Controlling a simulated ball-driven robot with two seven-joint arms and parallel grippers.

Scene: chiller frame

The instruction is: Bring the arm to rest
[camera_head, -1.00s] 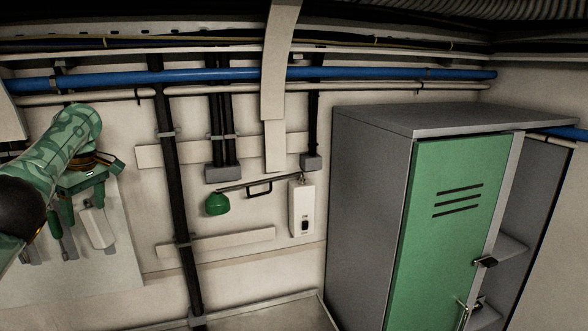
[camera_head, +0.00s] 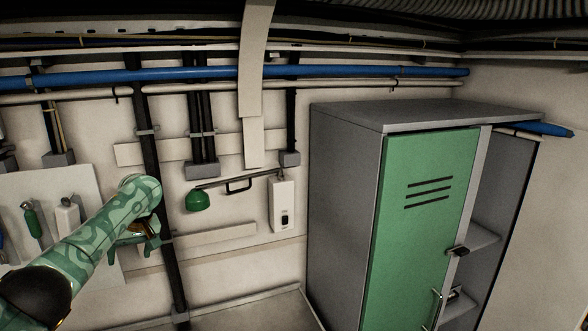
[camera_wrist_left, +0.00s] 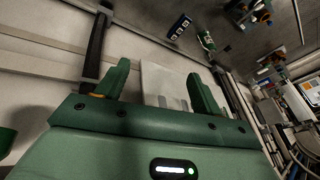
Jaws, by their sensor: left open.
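My left arm, in green camouflage, reaches in from the lower left of the head view. Its left gripper (camera_head: 138,248) hangs in front of the back wall, beside the right edge of the tool panel and near the dark vertical pipe. In the left wrist view the two green fingers (camera_wrist_left: 158,72) stand well apart, with nothing gripped between them. A pale flat panel shows beyond the fingers. My right arm and gripper are not in view.
A grey locker (camera_head: 345,190) with a green door (camera_head: 418,235) stands at the right, its right side open with shelves. A white tool panel (camera_head: 85,185) is at the left. A green lamp-like shade (camera_head: 198,201) and white box (camera_head: 282,205) are on the wall.

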